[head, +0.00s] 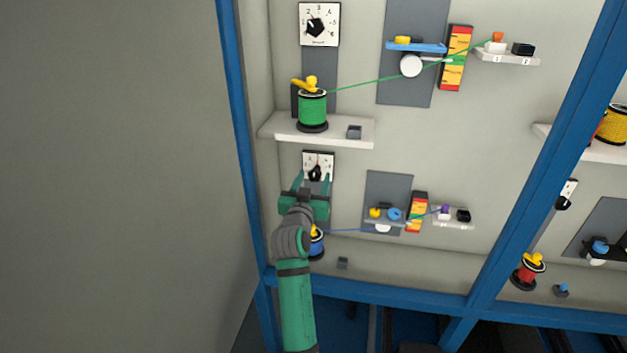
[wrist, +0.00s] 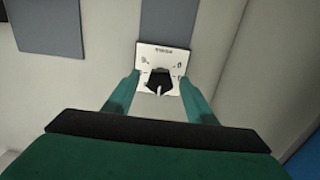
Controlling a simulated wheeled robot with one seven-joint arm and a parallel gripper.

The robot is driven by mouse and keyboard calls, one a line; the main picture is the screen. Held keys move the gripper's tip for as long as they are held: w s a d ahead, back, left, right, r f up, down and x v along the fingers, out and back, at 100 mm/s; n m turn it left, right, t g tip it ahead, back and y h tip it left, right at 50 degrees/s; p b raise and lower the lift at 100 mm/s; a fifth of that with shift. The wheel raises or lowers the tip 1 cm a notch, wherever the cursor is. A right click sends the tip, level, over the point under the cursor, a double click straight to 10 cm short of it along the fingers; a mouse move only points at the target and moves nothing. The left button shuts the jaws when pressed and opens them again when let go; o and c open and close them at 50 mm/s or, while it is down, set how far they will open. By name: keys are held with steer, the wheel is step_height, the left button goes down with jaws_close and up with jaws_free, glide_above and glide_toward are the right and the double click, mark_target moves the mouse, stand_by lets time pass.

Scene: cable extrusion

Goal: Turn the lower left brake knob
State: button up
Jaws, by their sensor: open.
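The lower left brake knob (head: 315,172) is black and sits on a small white dial plate (head: 325,158) below the left shelf. In the wrist view the black knob (wrist: 161,80) shows between my fingers, on its white plate (wrist: 176,54) with markings. My gripper (head: 313,180) is green, open, and pointed at the knob, with one finger on each side of it. In the wrist view my gripper (wrist: 160,84) has a finger left and right of the knob. I cannot tell whether either finger touches it.
A shelf (head: 285,128) with a green spool (head: 312,107) is above my gripper. A blue spool (head: 317,244) is partly hidden behind my arm. A grey panel (head: 390,185) is to the right. A blue frame post (head: 238,130) stands at the left.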

steer(key=c, duration=1)
steer(key=shift+m, duration=0.4)
steer(key=m, duration=0.2)
steer(key=shift+m, duration=0.3)
steer(key=shift+d+m, duration=0.15)
steer(key=shift+m, duration=2.05)
steer(key=shift+f, duration=0.1)
steer(key=o, duration=1)
